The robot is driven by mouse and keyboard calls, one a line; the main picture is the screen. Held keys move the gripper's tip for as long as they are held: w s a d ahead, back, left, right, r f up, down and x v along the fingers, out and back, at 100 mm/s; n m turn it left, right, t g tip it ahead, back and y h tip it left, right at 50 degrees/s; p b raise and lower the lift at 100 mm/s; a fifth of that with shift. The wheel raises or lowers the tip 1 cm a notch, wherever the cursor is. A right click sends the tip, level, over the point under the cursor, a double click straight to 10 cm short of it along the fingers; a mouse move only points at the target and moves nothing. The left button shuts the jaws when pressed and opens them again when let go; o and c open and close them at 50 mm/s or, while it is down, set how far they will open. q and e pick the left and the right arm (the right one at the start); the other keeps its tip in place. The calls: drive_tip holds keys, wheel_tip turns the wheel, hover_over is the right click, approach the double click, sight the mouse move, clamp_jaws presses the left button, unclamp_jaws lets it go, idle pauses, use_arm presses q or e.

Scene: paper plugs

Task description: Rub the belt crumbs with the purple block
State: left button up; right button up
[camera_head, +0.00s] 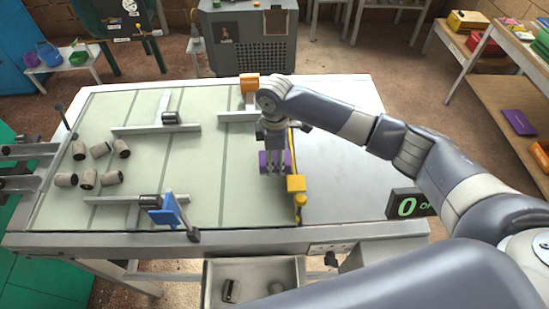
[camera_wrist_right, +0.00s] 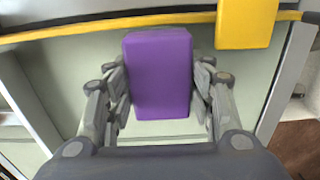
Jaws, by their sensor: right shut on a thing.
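The purple block (camera_wrist_right: 158,75) is held between the fingers of my right gripper (camera_head: 273,166). In the head view the block (camera_head: 264,162) shows on both sides of the fingers, low over the right end of the pale green belt (camera_head: 240,205). I cannot tell whether it touches the belt. In the wrist view the right gripper (camera_wrist_right: 158,100) has a finger on each side of the block. No crumbs can be made out on the belt. My left gripper is not in view.
A yellow block (camera_head: 296,184) stands by the yellow strip at the belt's right end, close to my right gripper. Several grey-brown plugs (camera_head: 88,178) lie at the belt's left. Metal bars with blocks (camera_head: 171,117) cross the belt. A blue flag-like piece (camera_head: 170,212) stands at the front edge.

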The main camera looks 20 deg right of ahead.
drive_tip(key=shift+a+r+p, duration=0.15)
drive_tip(key=shift+r+p, duration=0.2)
drive_tip(key=shift+r, duration=0.15)
drive_tip(key=shift+a+r+p, duration=0.15)
drive_tip(key=shift+r+p, duration=0.2)
drive_tip(key=shift+r, duration=0.15)
drive_tip(key=shift+r+p, duration=0.7)
drive_tip(key=shift+p, duration=0.05)
drive_tip(key=shift+d+r, duration=0.15)
drive_tip(key=shift+r, duration=0.4)
drive_tip(key=shift+r+p, duration=0.3)
drive_tip(key=shift+p, duration=0.05)
drive_tip(key=shift+s+r, duration=0.15)
drive_tip(key=shift+r, duration=0.05)
